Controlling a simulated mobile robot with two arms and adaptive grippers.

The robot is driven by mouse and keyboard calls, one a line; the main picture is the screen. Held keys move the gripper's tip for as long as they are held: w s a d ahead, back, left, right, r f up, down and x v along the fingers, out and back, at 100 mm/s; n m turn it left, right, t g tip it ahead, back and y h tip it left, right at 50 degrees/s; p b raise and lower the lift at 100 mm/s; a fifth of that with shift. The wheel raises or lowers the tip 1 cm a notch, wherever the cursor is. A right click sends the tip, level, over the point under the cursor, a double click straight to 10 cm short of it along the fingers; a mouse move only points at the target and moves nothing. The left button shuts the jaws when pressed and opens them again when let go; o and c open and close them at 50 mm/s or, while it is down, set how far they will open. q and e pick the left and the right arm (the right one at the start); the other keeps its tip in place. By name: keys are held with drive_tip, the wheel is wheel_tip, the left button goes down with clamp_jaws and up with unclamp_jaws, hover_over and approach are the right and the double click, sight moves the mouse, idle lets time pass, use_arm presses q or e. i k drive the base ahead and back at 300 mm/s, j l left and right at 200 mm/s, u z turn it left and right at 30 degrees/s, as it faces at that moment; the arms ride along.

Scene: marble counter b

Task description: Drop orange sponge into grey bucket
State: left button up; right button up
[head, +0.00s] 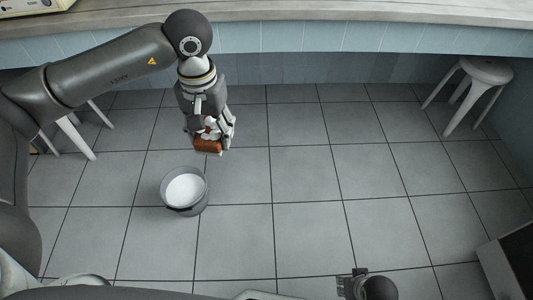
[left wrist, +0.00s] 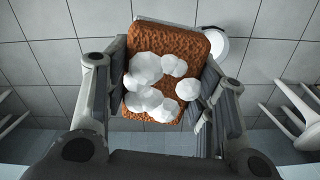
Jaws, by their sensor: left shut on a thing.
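The orange sponge (head: 207,146) is held in my left gripper (head: 209,138), above the floor and slightly beyond and to the right of the bucket in the head view. In the left wrist view the sponge (left wrist: 165,52) has white foam blobs on it, and the fingers of my left gripper (left wrist: 165,95) close on its two sides. The grey bucket (head: 184,205) stands upright on the tiled floor, with a white inside. In the left wrist view, part of a round white and grey shape, likely the bucket (left wrist: 222,45), shows behind the sponge. My right gripper (head: 350,284) is at the bottom edge, its fingers unclear.
A white stool (head: 486,72) stands at the right by the wall. Pale stool legs (head: 76,137) show at the left behind my arm. A counter (head: 330,12) runs along the back. A dark box-like thing (head: 512,262) is at the lower right. The middle floor is clear.

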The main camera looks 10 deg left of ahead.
sight(188, 202)
drive_tip(key=u, duration=1.3)
